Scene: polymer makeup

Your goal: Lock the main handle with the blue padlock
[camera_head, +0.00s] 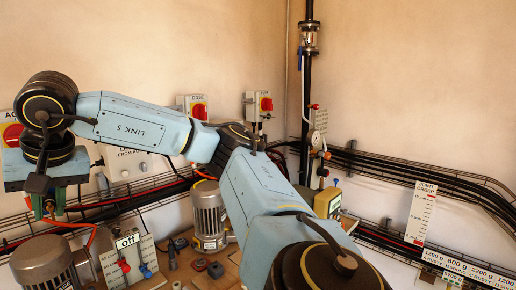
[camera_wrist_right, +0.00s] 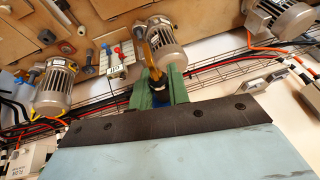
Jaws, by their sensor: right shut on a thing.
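My right gripper (camera_head: 52,214) hangs at the left of the head view, fingers down, in front of the wall. In the right wrist view its green fingers (camera_wrist_right: 160,88) are shut on the blue padlock (camera_wrist_right: 160,101), whose blue body is mostly hidden between them. A brass-coloured shackle (camera_wrist_right: 151,58) sticks out past the fingertips. Red rotary handles sit on the wall: one (camera_head: 12,134) at the far left, partly cut off, one (camera_head: 199,111) in the middle, and one (camera_head: 266,104) to its right. I cannot tell which is the main handle. My left gripper is not in view.
Grey motors (camera_head: 209,213) and a panel marked "off" (camera_head: 128,262) with red and blue pieces stand at the wooden board (camera_head: 222,278). Wire cable trays with black cables (camera_head: 400,183) run along the walls. My right arm crosses and hides much of the middle.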

